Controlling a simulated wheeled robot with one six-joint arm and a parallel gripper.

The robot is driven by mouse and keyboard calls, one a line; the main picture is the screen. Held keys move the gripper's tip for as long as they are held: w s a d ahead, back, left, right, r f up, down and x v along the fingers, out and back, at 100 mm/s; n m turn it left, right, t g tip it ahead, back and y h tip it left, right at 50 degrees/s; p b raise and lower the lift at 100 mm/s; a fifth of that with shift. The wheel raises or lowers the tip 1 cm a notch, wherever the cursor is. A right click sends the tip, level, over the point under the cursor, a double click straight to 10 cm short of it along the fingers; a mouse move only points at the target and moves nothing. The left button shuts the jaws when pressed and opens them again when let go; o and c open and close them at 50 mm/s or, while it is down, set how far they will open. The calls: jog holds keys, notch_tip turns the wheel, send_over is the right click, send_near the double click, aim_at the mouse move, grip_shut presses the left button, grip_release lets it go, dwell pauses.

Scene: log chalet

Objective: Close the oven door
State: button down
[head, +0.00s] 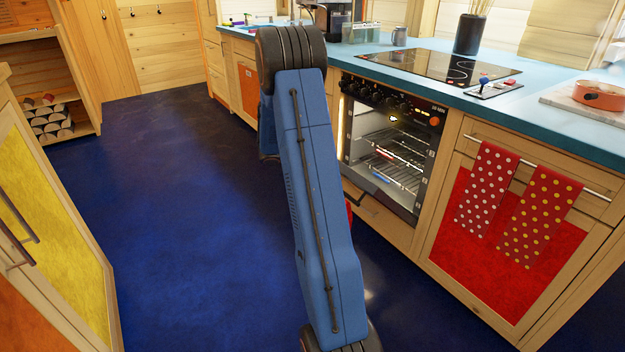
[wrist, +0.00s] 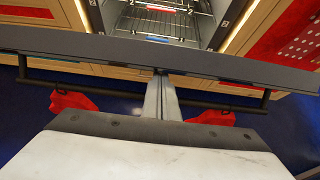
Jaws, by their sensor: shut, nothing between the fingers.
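The oven (head: 392,150) is built into the counter front in the head view. Its lit inside with wire racks is in sight, and it also shows at the top of the wrist view (wrist: 160,15). The oven door (wrist: 110,48) stands open, seen nearly edge-on as a dark band across the wrist view. Its handle bar (wrist: 50,84) runs just below that band. My gripper (wrist: 160,82) is shut and empty, its grey fingers together at the middle of the door's handle side. Whether they touch the door is unclear. In the head view my arm hides most of the door and gripper.
A cabinet with a red panel and two dotted towels (head: 487,188) is right of the oven. A blue countertop (head: 430,82) with a cooktop (head: 440,66) runs above. A yellow-fronted cabinet (head: 45,200) stands at the left. The blue floor (head: 190,220) between is clear.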

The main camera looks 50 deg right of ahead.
jog(key=s+d+r+y, duration=0.1)
jog(key=s+d+r, duration=0.1)
jog(key=d+r, duration=0.3)
jog(key=s+d+r+y, duration=0.1)
jog(key=d+r, duration=0.3)
jog(key=d, duration=0.9)
jog(key=s+d+r+y, duration=0.1)
jog(key=s+d+r, duration=0.2)
jog(key=d, duration=0.6)
jog(key=shift+s+r+t, duration=0.25)
jog(key=shift+r+t, duration=0.05)
jog(key=shift+r, duration=1)
jog(key=shift+a, duration=0.15)
jog(key=d+r+v, duration=0.1)
jog(key=v, duration=1)
jog(key=shift+r, duration=0.35)
